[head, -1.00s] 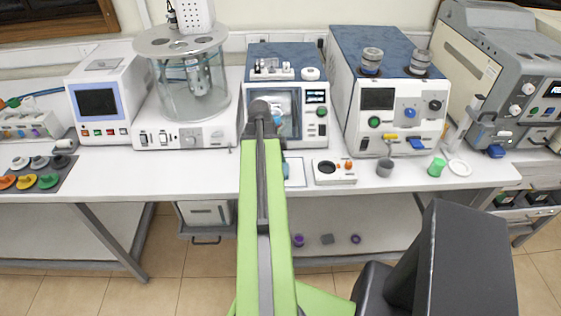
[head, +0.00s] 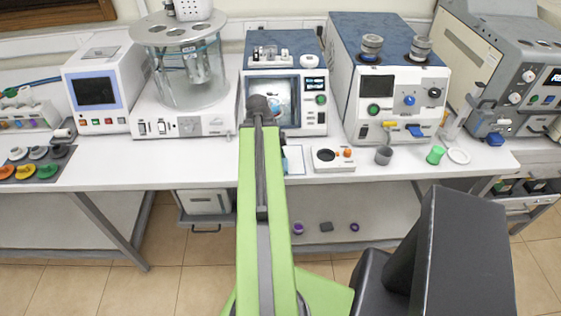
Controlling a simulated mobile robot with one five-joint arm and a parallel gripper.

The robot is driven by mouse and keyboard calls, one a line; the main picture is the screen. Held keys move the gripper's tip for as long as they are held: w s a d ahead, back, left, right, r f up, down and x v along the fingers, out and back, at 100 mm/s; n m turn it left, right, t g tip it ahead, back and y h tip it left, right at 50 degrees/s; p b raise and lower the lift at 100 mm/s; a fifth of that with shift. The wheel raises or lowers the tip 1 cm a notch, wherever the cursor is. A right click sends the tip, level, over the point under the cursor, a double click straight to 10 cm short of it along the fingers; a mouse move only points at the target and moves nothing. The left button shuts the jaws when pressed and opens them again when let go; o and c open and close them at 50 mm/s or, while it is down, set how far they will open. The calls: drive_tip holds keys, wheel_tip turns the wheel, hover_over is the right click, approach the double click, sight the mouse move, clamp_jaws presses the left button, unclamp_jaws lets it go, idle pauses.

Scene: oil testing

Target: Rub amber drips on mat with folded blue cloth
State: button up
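A pale mat or sheet (head: 295,160) lies on the white bench, partly covered by my green arm. A small blue piece (head: 285,163) shows at its left edge, beside the arm; I cannot tell whether it is the folded cloth. No amber drips can be made out on the mat at this size. My arm reaches up the middle of the picture to a dark joint in front of the middle instrument. My gripper is hidden behind the arm or out of sight, so its hold does not show.
A white block with a round dark well (head: 326,159), a grey cup (head: 383,155), a green cup (head: 435,154) and a white dish (head: 458,156) stand right of the mat. Instruments line the back of the bench (head: 190,152). A coloured-knob tray (head: 34,165) is at left.

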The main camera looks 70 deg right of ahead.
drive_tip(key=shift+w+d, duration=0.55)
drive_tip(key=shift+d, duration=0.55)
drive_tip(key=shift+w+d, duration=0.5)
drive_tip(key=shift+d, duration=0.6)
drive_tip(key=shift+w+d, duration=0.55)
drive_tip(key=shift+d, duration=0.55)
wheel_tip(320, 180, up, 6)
drive_tip(key=p, duration=0.5)
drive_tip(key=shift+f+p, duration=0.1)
drive_tip(key=shift+p, duration=0.3)
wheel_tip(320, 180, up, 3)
drive_tip(key=p, duration=0.3)
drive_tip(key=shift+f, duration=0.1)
